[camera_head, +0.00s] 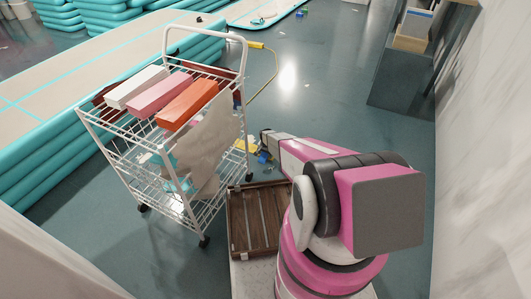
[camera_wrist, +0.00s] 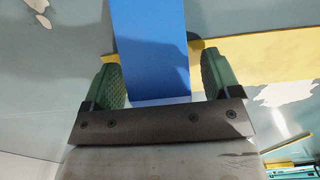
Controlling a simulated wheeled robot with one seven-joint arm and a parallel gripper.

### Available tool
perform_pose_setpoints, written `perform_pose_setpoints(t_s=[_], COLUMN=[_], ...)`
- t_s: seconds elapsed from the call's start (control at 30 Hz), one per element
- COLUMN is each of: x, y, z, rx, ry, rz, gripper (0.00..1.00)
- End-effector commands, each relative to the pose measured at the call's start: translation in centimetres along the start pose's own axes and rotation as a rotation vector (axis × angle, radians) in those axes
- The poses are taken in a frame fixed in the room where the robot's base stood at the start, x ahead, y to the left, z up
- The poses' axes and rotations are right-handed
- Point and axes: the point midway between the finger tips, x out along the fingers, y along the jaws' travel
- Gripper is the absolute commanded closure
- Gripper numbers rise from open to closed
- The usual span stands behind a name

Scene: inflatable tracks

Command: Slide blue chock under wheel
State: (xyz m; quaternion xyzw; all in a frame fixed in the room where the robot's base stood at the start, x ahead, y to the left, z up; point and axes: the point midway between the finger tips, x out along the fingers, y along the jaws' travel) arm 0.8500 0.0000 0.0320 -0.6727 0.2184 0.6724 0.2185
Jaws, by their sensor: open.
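The blue chock (camera_wrist: 152,45) lies between the two green fingers of my gripper (camera_wrist: 158,62) in the wrist view. The fingers are open, with a gap showing on both sides of it. In the head view the blue chock (camera_head: 264,157) is a small patch by the end of my arm, partly hidden. A white wire cart (camera_head: 160,155) stands to the left on dark casters. One caster wheel (camera_head: 249,177) is close to the chock, another wheel (camera_head: 204,241) is at the front, and a third wheel (camera_head: 142,208) is at the left.
A yellow piece (camera_wrist: 250,60) lies by the chock. A brown slatted wooden crate (camera_head: 258,220) stands beside the cart, near my arm. Teal inflatable tracks (camera_head: 50,150) fill the left. A yellow-ended cable (camera_head: 262,90) lies behind the cart.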

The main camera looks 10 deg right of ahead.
Motion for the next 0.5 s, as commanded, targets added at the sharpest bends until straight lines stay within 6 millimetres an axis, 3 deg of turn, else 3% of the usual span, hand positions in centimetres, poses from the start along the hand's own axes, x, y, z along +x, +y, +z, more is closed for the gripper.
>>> perform_pose_setpoints(t_s=[0.17, 0.33, 0.5], x=[-0.04, -0.05, -0.06], y=[0.01, 0.01, 0.01], z=[0.01, 0.01, 0.06], rx=[0.000, 0.000, 0.000], ry=[0.000, 0.000, 0.000], rz=[0.000, 0.000, 0.000], gripper=[0.20, 0.74, 0.74])
